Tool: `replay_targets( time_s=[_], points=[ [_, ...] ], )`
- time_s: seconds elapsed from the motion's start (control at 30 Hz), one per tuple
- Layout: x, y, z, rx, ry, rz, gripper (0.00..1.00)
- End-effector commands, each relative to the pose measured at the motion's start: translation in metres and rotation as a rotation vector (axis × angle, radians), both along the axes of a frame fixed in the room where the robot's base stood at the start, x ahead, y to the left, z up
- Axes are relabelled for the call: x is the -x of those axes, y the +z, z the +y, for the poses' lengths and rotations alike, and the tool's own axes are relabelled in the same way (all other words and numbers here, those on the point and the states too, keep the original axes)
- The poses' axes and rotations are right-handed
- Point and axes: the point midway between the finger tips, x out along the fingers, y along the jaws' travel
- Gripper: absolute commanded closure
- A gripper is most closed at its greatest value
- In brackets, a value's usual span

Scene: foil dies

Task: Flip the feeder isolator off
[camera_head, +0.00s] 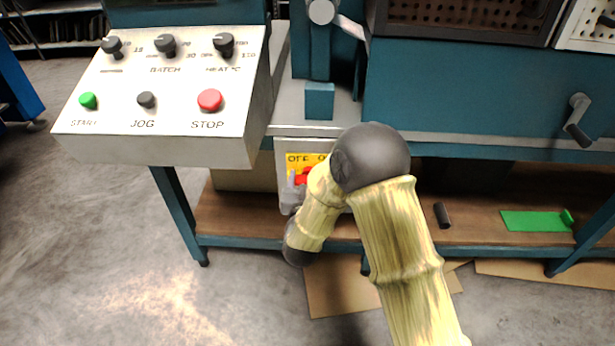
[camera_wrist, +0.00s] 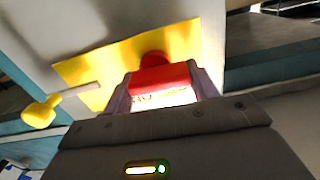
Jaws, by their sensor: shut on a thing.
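The feeder isolator has a yellow plate (camera_head: 293,160) marked "OFF" on a pale box below the machine bench. The plate also shows in the wrist view (camera_wrist: 88,68). Its red handle (camera_wrist: 163,77) sits between the two fingers of my gripper (camera_wrist: 163,88), which is shut on it. In the head view only a bit of the red handle (camera_head: 301,179) shows, and my arm hides the right part of the isolator. The fingers hide the handle's sides.
A white control panel (camera_head: 180,145) with knobs and buttons overhangs at the upper left. A yellow-ended rod (camera_wrist: 40,112) sticks out left of the handle in the wrist view. A wooden shelf (camera_head: 230,222) below holds a green tray (camera_head: 535,221) and a dark cylinder (camera_head: 442,215).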

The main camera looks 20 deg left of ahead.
Motion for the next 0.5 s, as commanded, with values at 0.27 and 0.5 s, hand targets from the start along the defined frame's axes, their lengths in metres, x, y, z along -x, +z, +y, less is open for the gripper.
replay_targets(
  time_s=[0.27,0.5],
  points=[
    [0.0008,-0.0013,0.0005,0.063,0.0,-0.012,0.65],
    [0.0008,-0.0017,0.0004,0.067,0.0,-0.012,0.65]
  ],
)
